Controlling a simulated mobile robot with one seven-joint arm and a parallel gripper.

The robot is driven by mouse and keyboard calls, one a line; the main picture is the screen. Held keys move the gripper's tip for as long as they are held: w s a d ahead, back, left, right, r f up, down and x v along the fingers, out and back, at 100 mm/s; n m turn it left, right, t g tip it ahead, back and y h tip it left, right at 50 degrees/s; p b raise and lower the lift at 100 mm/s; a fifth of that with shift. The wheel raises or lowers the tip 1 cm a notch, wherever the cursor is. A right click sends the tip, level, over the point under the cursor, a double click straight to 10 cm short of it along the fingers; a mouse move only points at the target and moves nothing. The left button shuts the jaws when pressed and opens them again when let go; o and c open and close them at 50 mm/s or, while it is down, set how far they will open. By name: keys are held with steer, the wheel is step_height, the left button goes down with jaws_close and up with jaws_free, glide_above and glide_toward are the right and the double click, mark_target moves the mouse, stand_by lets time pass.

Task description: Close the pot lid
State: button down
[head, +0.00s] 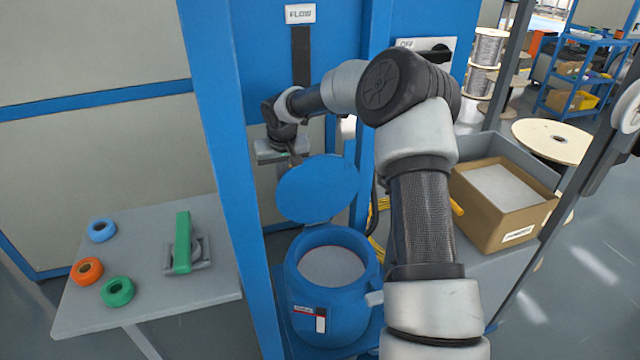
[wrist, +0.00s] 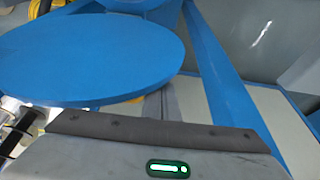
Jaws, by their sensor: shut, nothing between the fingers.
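The blue pot (head: 333,293) stands inside the blue frame, its round mouth uncovered and pale material showing inside. Its blue disc lid (head: 318,188) is raised on the hinge behind the mouth, standing open and tilted up. In the wrist view the lid (wrist: 90,55) fills the upper left, close to my gripper's hand. My gripper (head: 292,160) is at the lid's upper left edge in the head view, shut and empty. Its fingertips are partly hidden, and I cannot tell whether they touch the lid.
Blue frame posts (head: 222,150) stand left and right of the pot. A side table (head: 150,235) holds tape rolls and a green-handled tool. A cardboard box (head: 500,205) sits at right. The space directly above the pot mouth is clear.

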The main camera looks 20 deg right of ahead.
mark_target(284, 176)
steer(key=shift+s, duration=1.6)
steer(key=shift+s+f, duration=0.15)
steer(key=shift+s, duration=0.75)
steer(key=shift+s+f, duration=0.15)
steer(key=shift+s, duration=0.7)
steer(key=s+f, duration=1.2)
steer(key=f, duration=0.1)
step_height(284, 176, up, 9)
steer(key=p, duration=0.7)
